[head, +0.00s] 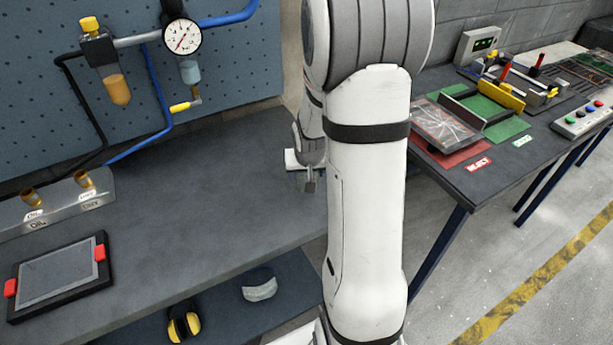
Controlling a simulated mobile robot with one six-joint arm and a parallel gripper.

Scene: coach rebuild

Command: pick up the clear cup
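A small clear, bluish cup (190,73) hangs upright under the round pressure gauge on the pegboard wall at upper left. An amber cup (117,90) hangs to its left under a yellow-capped fitting. No loose clear cup shows on the bench. My gripper (308,183) is low over the right end of the grey bench, well right of and below the clear cup. My arm partly hides it, and its fingers are too small to tell whether they are open or shut.
Blue and black hoses run along the pegboard. A metal block with brass fittings (84,179) and a tablet (58,277) with red clips occupy the bench's left end. The bench middle is clear. A second table (450,193) stands right, bearing trays and a button box (583,121).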

